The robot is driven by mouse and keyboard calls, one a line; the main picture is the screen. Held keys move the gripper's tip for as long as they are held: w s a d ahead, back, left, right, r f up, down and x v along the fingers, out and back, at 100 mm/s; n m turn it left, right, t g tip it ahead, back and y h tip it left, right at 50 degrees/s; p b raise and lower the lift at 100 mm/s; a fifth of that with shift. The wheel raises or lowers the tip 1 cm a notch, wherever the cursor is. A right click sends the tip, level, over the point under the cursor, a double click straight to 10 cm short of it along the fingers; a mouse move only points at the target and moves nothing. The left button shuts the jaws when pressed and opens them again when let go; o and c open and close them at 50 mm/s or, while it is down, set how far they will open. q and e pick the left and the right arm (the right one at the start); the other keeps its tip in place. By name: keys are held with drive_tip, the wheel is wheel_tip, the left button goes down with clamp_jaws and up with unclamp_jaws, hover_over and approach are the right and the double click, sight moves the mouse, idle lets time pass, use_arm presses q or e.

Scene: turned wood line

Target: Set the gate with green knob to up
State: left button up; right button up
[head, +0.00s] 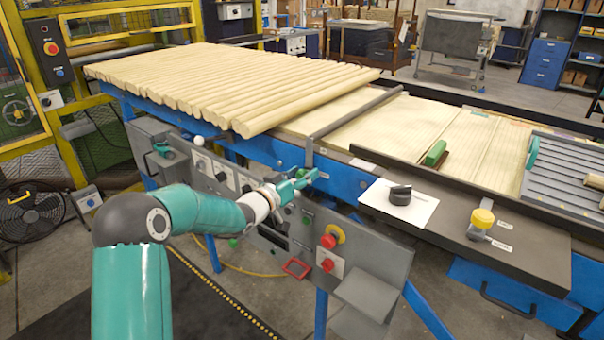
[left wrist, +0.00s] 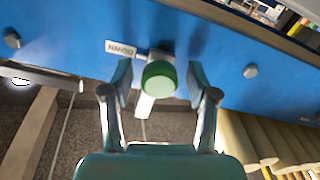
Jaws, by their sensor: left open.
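The green knob (left wrist: 158,80) shows in the left wrist view, on a short grey mount against the blue rail (left wrist: 70,35). A pale lever-like piece (left wrist: 145,105) shows just below it. A DOWN label (left wrist: 120,48), upside down in this view, sits beside the mount. My left gripper (left wrist: 161,82) is open, with one finger on each side of the knob; I cannot tell whether either touches it. In the head view my left gripper (head: 304,182) is at the blue rail's near side and hides the knob. My right gripper is not in view.
A grey control panel (head: 385,262) with a red button (head: 328,241) stands below the rail. Round wooden poles (head: 225,85) lie on the table above. A grey bar (head: 355,113) crosses the table. A dark ledge with a yellow knob (head: 483,217) is at right.

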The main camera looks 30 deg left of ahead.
use_arm(q)
drive_tip(key=shift+w, duration=0.1)
clamp_jaws()
drive_tip(key=shift+r, duration=0.1)
drive_tip(key=shift+r, duration=0.1)
